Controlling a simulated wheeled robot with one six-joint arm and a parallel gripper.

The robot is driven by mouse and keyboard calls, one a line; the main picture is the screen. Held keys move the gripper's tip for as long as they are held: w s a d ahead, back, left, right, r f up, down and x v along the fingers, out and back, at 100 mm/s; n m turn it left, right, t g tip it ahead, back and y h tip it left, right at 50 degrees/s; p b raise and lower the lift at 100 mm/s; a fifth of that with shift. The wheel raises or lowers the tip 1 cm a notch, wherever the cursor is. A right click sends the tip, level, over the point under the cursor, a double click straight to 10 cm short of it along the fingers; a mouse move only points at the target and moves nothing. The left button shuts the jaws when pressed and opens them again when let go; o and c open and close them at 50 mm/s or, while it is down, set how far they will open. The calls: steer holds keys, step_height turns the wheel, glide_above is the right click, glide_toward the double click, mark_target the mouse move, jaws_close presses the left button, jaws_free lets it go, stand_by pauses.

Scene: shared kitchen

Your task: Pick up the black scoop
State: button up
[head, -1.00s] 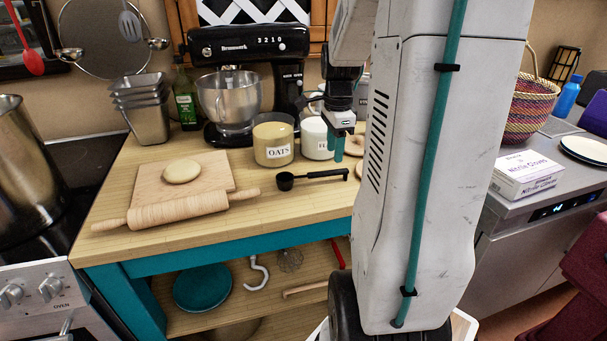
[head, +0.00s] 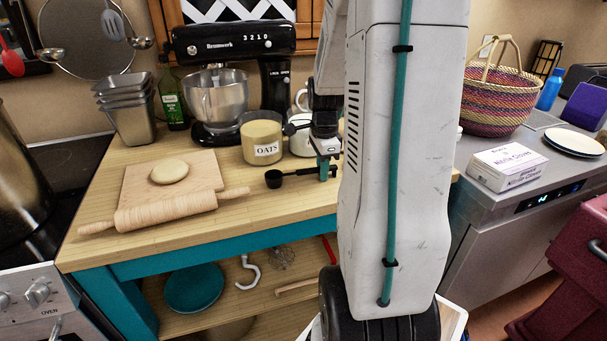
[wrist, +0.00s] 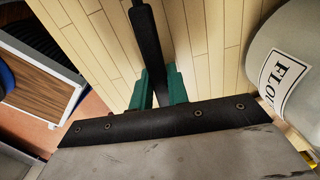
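The black scoop (head: 274,179) lies on the wooden worktop (head: 250,205), its round bowl to the left and its handle running right. My gripper (head: 324,170) is down at the handle, in front of the flour jar. In the wrist view, the scoop's dark handle (wrist: 148,40) runs between the two green fingers of my gripper (wrist: 160,88). The fingers are close together with the handle between them, and they look shut on it. The scoop looks still at worktop height. The handle's far end is hidden by my gripper.
The oats jar (head: 262,142) stands behind the scoop, and the white flour jar (head: 301,136) is close behind my gripper. A rolling pin (head: 165,212) and a board with dough (head: 205,172) lie left. The stand mixer (head: 218,100) is at the back. Worktop front is clear.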

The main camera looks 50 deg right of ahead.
jaws_close()
steer(key=shift+r, duration=0.1)
steer(key=shift+r, duration=0.6)
step_height(320, 180, up, 2)
steer(key=shift+r, duration=0.15)
steer(key=s+a, duration=0.2)
steer(key=s, duration=0.5)
steer(key=s+a+r, duration=0.1)
steer(key=s+a, duration=0.2)
steer(key=s, duration=0.5)
steer(key=shift+s+r, duration=0.15)
steer(key=shift+r, duration=0.05)
